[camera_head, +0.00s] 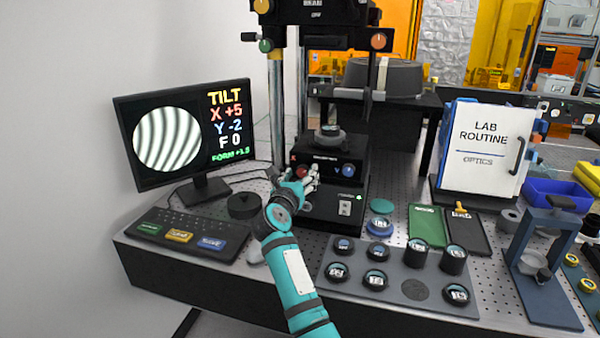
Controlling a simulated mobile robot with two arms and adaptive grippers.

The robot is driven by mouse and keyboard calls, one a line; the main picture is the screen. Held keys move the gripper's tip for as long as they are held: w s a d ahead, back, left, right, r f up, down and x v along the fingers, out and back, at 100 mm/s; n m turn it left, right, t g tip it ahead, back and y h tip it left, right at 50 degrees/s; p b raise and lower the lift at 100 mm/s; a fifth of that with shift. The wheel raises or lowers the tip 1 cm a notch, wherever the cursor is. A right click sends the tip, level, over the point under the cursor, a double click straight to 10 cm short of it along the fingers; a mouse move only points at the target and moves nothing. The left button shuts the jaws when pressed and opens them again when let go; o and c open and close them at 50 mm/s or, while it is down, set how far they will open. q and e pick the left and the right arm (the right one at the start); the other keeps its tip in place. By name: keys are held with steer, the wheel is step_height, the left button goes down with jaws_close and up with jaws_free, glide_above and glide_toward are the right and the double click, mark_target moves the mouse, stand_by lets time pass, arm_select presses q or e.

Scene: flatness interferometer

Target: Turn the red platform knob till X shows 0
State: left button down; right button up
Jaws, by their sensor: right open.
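The red platform knob (303,172) is on the front of the black platform unit (328,160), left of a blue knob (348,170). My right gripper (306,178) is at the red knob, with its fingers open around or just in front of it; I cannot tell if they touch. The fingers partly cover the knob. The monitor (185,135) at the left shows TILT with X +5, Y -2, F 0 and a striped round fringe pattern. My left gripper is not in view.
A keypad (180,236) with coloured buttons lies below the monitor, and a dark round puck (244,205) is left of my arm. A grey tray (400,292) of round optics is right of my forearm. A Lab Routine binder (482,150) stands at right.

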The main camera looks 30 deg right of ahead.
steer(key=shift+s, duration=0.15)
steer(key=shift+c, duration=1)
steer(key=c, duration=0.7)
steer(key=shift+c, duration=1.2)
steer(key=shift+r, duration=0.1)
steer(key=shift+r+n+p, duration=0.1)
steer(key=shift+n+p, duration=0.6)
steer(key=shift+p, duration=0.4)
steer(key=n+p, duration=0.7)
steer(key=shift+a+p, duration=0.1)
steer(key=shift+p, duration=0.25)
arm_select(q)
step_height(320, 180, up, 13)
steer(key=p, duration=0.2)
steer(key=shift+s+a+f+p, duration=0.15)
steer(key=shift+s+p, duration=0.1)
steer(key=shift+p, duration=0.15)
arm_select(e)
steer(key=shift+n, duration=1.7)
steer(key=shift+f, duration=0.2)
